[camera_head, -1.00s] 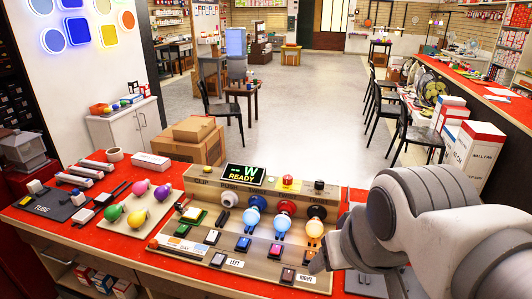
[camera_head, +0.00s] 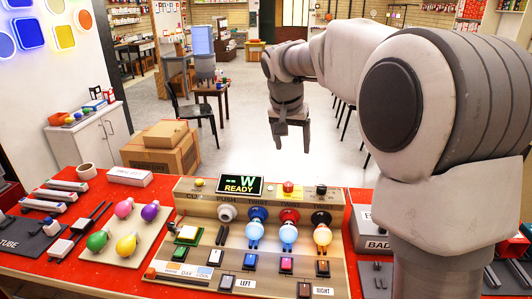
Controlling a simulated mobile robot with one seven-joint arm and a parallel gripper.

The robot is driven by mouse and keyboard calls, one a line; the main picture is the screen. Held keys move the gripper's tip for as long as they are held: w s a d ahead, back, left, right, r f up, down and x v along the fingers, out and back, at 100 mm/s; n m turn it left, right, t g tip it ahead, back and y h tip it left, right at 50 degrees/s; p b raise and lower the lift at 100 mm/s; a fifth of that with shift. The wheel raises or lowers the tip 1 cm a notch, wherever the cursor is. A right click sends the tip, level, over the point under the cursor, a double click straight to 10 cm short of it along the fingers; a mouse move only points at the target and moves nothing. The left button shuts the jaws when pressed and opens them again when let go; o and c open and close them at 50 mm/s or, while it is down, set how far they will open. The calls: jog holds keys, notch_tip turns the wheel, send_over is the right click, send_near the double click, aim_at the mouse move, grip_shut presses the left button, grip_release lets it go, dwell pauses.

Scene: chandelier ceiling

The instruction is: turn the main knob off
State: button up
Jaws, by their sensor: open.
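A tan control panel (camera_head: 200,262) stands on the red counter, its display (camera_head: 240,185) reading "W READY". Along its top edge are a small yellow lamp (camera_head: 199,183), a red button (camera_head: 288,187) and a small black knob (camera_head: 321,190). I cannot read which is labelled main; the black knob looks most like it. Below, a white socket (camera_head: 227,213) is empty, and blue, red and black sockets hold lit bulbs (camera_head: 288,233). My gripper (camera_head: 291,146) points down, open and empty, above and beyond the panel's back edge, touching nothing.
A mat with coloured bulbs (camera_head: 126,244) lies left of the panel. Cardboard boxes (camera_head: 160,153) stand behind the counter. A grey bin marked BAD (camera_head: 372,242) is right of the panel. My arm covers the right side of the view.

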jog(key=m, duration=0.2)
send_near(288, 184)
jog(key=x, duration=0.9)
jog(key=shift+p, duration=0.4)
grip_shut()
